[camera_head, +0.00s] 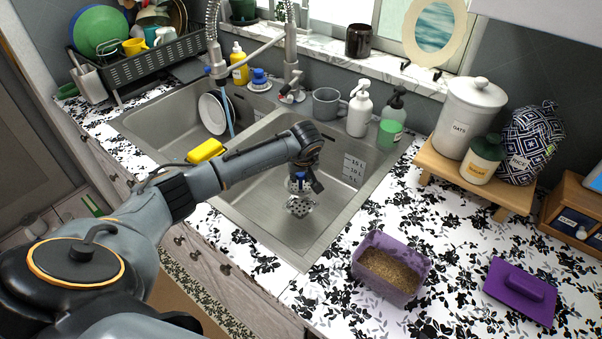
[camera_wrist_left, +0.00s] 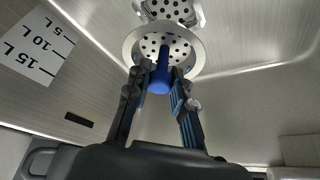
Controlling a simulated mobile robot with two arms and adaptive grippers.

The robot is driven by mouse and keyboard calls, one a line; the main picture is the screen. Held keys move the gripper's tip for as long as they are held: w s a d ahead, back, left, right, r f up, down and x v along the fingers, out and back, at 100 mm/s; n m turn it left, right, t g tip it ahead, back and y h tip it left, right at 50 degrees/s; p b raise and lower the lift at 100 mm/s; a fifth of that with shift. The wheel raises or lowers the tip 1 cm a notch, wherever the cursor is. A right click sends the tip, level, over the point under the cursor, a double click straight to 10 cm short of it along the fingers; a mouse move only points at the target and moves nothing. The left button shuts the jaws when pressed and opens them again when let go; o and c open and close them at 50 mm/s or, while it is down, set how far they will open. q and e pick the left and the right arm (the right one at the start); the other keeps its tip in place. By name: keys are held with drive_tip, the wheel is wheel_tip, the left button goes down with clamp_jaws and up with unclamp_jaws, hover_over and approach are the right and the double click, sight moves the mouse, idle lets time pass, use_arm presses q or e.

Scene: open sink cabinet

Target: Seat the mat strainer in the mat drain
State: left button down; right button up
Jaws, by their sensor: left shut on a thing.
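My left gripper (camera_head: 301,178) reaches down into the right sink basin. It is shut on the blue knob of the strainer (camera_wrist_left: 165,48), a round, perforated metal disc with a plain rim. In the head view the strainer (camera_head: 297,187) is small and partly hidden by the gripper. My right gripper is not in view.
The steel basin (camera_head: 263,210) is otherwise mostly clear, with a litre scale (camera_head: 353,168) on its wall. A faucet (camera_head: 291,60) stands behind. A purple tub (camera_head: 392,268) stands on the counter at right.

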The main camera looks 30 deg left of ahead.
sight(301, 181)
use_arm(q)
wheel_tip(301, 181, down, 4)
drive_tip(key=b, duration=0.3)
drive_tip(key=shift+b, duration=0.4)
wheel_tip(301, 181, down, 4)
drive_tip(key=b, duration=0.3)
drive_tip(key=shift+f+b, duration=0.15)
drive_tip(key=shift+b, duration=0.25)
drive_tip(key=shift+f, duration=0.3)
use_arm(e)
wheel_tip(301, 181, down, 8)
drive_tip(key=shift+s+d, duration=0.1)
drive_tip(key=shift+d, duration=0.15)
use_arm(q)
drive_tip(key=shift+f, duration=0.35)
drive_tip(key=c, duration=1.1)
unclamp_jaws()
